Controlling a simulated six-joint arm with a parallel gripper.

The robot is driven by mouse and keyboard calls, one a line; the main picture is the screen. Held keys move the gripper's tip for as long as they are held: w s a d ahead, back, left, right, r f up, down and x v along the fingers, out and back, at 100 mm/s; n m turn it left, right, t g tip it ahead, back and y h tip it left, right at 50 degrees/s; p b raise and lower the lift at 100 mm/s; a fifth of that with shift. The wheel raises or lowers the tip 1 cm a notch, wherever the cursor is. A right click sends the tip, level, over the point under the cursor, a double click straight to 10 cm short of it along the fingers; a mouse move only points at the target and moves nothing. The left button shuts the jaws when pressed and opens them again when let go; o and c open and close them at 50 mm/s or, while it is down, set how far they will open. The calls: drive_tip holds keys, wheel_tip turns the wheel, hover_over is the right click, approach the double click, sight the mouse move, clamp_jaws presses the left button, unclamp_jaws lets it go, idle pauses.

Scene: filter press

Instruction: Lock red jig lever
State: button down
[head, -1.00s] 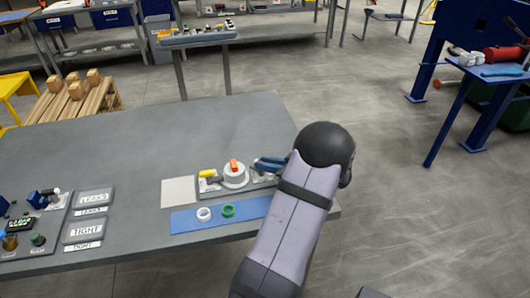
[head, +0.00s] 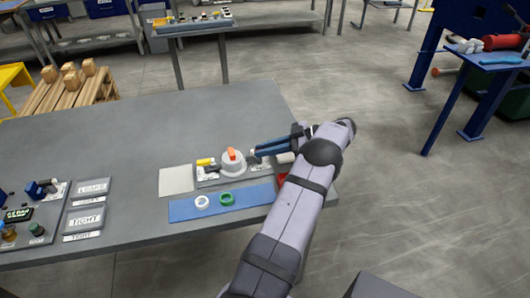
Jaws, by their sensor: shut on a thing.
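The jig (head: 208,179) is a grey plate near the table's front edge. It carries a round white part (head: 232,168) with an orange bar (head: 231,154) on top. A yellow-handled lever (head: 206,162) lies at its left. My gripper (head: 254,154) reaches in from the right with long blue fingers, low over the jig and just right of the round part. It is shut on a small part there, seemingly the jig's right lever; the fingers hide its colour. A red piece (head: 283,179) shows partly behind my arm, by the blue mat's right end; I cannot tell what it is.
A blue mat (head: 185,210) in front of the jig holds a white ring (head: 202,202) and a green ring (head: 226,198). A pale square plate (head: 176,180) lies left of the jig. Trays labelled LEAKS (head: 92,188) and TIGHT (head: 84,219) stand further left. The table's back is clear.

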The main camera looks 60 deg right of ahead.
drive_tip(key=shift+w+n+y+b, duration=0.1)
drive_tip(key=shift+n+y+b, duration=0.2)
drive_tip(key=shift+n+y, duration=0.15)
drive_tip(key=c, duration=1.7)
unclamp_jaws()
drive_tip(key=shift+r, duration=0.1)
wheel_tip(320, 180, up, 10)
drive_tip(key=shift+f+b, duration=0.1)
drive_tip(key=shift+b, duration=0.2)
drive_tip(key=shift+o, duration=0.2)
